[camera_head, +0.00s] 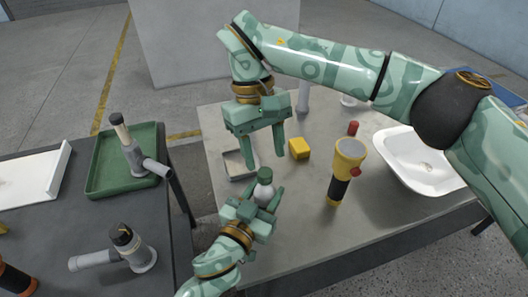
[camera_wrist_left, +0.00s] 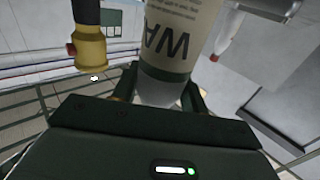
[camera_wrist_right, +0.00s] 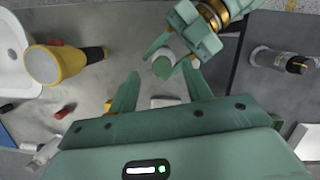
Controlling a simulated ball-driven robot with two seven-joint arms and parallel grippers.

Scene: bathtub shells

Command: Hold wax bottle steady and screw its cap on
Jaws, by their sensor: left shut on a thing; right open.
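The wax bottle (camera_head: 262,191) is pale and stands upright in my left gripper (camera_head: 262,198), which is shut on it above the table. In the left wrist view the bottle (camera_wrist_left: 178,35) fills the top middle, with large dark "WA" lettering. The green cap (camera_head: 265,175) sits on top of the bottle; I cannot tell how tightly. The right wrist view shows the cap (camera_wrist_right: 162,68) from above, beyond the fingertips. My right gripper (camera_head: 266,160) is open and empty just above the cap, its fingers pointing down and apart from it.
A yellow and black flashlight (camera_head: 346,165) stands to the right on the grey table. A left table holds a green tray (camera_head: 103,178).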

